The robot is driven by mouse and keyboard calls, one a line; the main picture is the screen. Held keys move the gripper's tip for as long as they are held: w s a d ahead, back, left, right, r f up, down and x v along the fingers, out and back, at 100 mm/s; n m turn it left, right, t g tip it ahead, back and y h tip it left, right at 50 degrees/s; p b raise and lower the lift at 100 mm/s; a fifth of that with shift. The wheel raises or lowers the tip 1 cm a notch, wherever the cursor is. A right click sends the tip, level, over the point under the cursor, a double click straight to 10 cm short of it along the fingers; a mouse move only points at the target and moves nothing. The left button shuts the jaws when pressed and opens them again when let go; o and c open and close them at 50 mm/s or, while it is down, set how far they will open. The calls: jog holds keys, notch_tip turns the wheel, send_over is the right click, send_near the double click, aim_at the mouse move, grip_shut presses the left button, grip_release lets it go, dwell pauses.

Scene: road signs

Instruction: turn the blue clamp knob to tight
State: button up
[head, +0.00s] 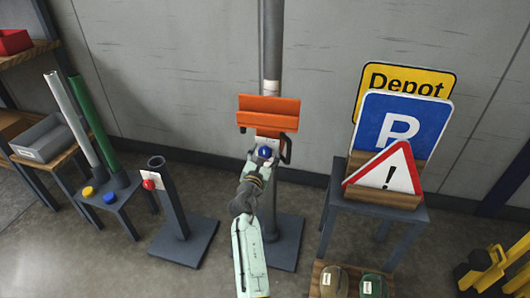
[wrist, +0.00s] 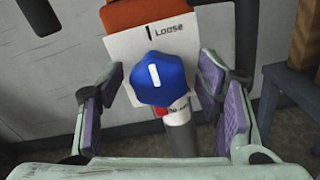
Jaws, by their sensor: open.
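The blue clamp knob (head: 264,152) sits on a white plate below an orange sign bracket (head: 268,112) on a grey post. In the wrist view the knob (wrist: 158,78) is central, and its white mark stands nearly upright, towards a black tick and the word "Loose" on the plate (wrist: 125,48). A red mark and small text show below the knob, partly hidden. My gripper (wrist: 163,95) is open, its purple-padded fingers to the left and right of the knob with gaps on both sides. In the head view my gripper (head: 262,162) is at the knob, partly covering the plate.
A dark table (head: 425,214) with Depot, parking and warning signs stands to the right. A post stand with a red knob (head: 148,184) is at the left, beside a low table of coloured tubes (head: 95,125). The wall is close behind.

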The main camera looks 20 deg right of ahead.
jog(key=shift+w+d, duration=0.25)
jog(key=shift+w, duration=0.15)
jog(key=c, duration=1.2)
jog(key=shift+o, duration=0.2)
